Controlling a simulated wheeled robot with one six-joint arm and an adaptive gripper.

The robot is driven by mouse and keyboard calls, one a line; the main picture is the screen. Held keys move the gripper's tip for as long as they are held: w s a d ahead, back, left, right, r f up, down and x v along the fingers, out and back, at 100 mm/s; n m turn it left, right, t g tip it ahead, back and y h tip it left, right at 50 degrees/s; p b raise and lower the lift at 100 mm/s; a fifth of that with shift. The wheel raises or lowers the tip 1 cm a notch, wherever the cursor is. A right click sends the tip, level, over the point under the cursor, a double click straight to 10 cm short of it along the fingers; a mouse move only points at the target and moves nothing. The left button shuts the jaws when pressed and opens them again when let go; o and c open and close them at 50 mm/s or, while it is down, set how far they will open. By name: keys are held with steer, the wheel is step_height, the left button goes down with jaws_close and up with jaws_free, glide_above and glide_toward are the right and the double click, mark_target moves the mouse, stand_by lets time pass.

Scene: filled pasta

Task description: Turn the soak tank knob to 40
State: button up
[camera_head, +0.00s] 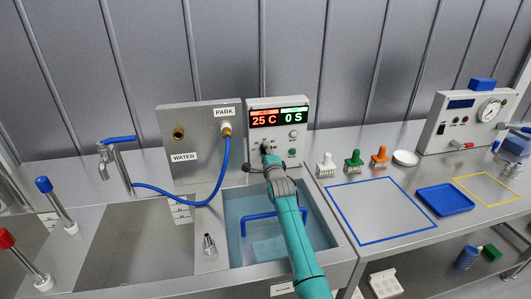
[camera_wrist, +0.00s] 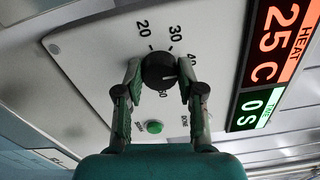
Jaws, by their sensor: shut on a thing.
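The soak tank's control box (camera_head: 258,143) stands behind the water-filled tank (camera_head: 236,228). Its display (camera_head: 279,117) reads 25 C in red and 0 S in green. In the wrist view the round black knob (camera_wrist: 159,70) sits on the pale panel, with 20, 30 and 40 printed around it. A small pale mark shows on the right of its face; its exact reading is unclear. My gripper (camera_wrist: 158,80) is shut on the knob, one finger on each side. In the head view my gripper (camera_head: 268,160) reaches the panel and hides most of the knob.
A green button (camera_wrist: 155,127) is close to my fingers. A blue hose (camera_head: 219,181) runs left from the PARK fitting. Several brushes (camera_head: 354,160), a blue tray (camera_head: 444,200) and a gauge box (camera_head: 460,120) are on the right-hand bench.

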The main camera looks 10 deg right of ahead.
steer(key=o, duration=1.1)
steer(key=shift+o, duration=0.2)
steer(key=s, duration=1.2)
